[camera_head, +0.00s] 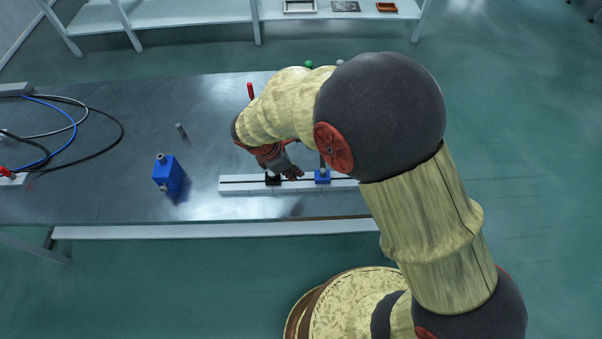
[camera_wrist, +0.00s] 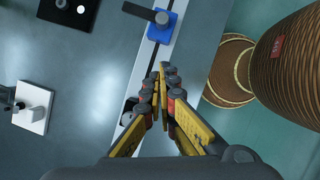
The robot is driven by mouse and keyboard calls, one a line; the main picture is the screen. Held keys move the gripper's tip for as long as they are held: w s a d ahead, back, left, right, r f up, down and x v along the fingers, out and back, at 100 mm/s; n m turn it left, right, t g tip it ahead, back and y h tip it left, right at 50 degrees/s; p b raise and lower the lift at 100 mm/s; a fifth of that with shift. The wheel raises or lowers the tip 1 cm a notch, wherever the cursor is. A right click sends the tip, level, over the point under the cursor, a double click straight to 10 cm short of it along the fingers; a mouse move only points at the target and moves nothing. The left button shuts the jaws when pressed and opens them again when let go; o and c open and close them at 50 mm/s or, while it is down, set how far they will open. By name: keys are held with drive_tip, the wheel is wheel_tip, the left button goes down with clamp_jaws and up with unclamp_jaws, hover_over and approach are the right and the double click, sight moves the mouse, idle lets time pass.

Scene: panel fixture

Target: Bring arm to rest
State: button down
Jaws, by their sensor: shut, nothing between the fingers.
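My gripper (camera_head: 281,166) is over the white rail (camera_head: 235,186) near the front edge of the table (camera_head: 110,200). In the wrist view my gripper (camera_wrist: 162,88) has its yellow and dark fingers together, with nothing between them. A black block (camera_head: 272,180) on the rail is just below the gripper. A blue block (camera_head: 322,176) with a dark lever sits on the rail to the right; it also shows in the wrist view (camera_wrist: 160,28). My arm hides part of the rail and the table behind it.
A blue box (camera_head: 168,174) and a small grey cylinder (camera_head: 180,129) stand on the table to the left. Black, blue and white cables (camera_head: 72,125) lie at the far left. A red handle (camera_head: 250,91) rises behind the arm. A shelf (camera_head: 185,14) stands beyond the table.

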drive_tip(key=p+v, duration=0.1)
drive_tip(key=v, duration=0.5)
drive_tip(key=shift+s+f, duration=0.1)
drive_tip(key=s+d+r+m+g+y, duration=0.1)
drive_tip(key=s+d+r+m, duration=0.15)
drive_tip(key=s+m, duration=0.5)
drive_tip(key=s+d+r+m+t+y, duration=0.1)
drive_tip(key=s+d+r+m+t, duration=0.1)
drive_tip(key=s+d+r+m, duration=0.2)
drive_tip(key=s+d+r+m+t+y, duration=0.2)
drive_tip(key=s+d+r+m, duration=0.3)
drive_tip(key=d+r+m, duration=0.5)
wheel_tip(320, 180, up, 7)
drive_tip(key=shift+d+f+t, duration=0.1)
drive_tip(key=shift+d+t, duration=0.5)
drive_tip(key=shift+d, duration=0.6)
